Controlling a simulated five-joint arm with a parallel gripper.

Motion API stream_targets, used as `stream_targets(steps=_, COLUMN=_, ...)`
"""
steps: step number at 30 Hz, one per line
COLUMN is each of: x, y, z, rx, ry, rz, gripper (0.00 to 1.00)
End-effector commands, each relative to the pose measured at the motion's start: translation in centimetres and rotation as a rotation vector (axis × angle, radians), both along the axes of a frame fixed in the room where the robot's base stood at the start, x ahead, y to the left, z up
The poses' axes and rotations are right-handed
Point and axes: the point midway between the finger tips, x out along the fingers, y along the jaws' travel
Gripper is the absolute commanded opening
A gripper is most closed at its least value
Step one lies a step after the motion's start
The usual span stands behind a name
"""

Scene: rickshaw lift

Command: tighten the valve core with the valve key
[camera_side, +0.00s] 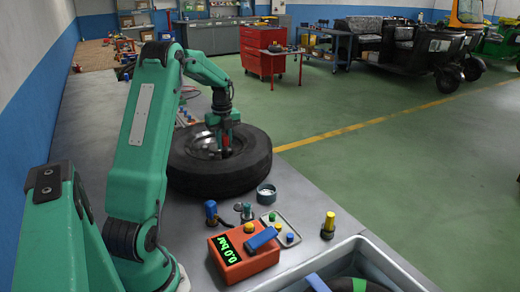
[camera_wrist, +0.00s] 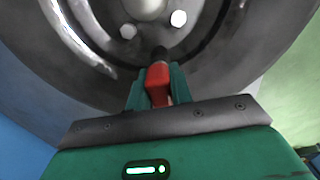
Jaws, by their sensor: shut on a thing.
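The wheel with its black tyre (camera_side: 220,178) lies flat on the grey bench, and its metal rim also fills the top of the wrist view (camera_wrist: 85,30). My gripper (camera_side: 226,145) is over the rim, pointing down. In the wrist view my gripper (camera_wrist: 158,88) is shut on the red valve key (camera_wrist: 158,76).
An orange gauge box (camera_side: 245,255) reading 0.0 bar, with a blue piece on it, stands in front of the tyre. Near it are a blue-topped fitting (camera_side: 211,212), a round tin (camera_side: 266,193), a small tray (camera_side: 283,230) and a yellow-topped fitting (camera_side: 328,224). A grey bin (camera_side: 372,250) is at front right.

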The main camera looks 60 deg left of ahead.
Motion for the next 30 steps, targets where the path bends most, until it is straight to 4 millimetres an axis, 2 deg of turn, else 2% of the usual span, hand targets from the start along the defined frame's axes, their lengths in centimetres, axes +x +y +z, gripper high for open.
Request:
stream_targets(steps=11, x=0.0, y=0.0, z=0.1, rx=0.000, ry=0.000, rz=0.002, gripper=0.04)
stream_targets(steps=30, x=0.0, y=0.0, z=1.8, rx=0.000, ry=0.000, rz=0.003, gripper=0.04)
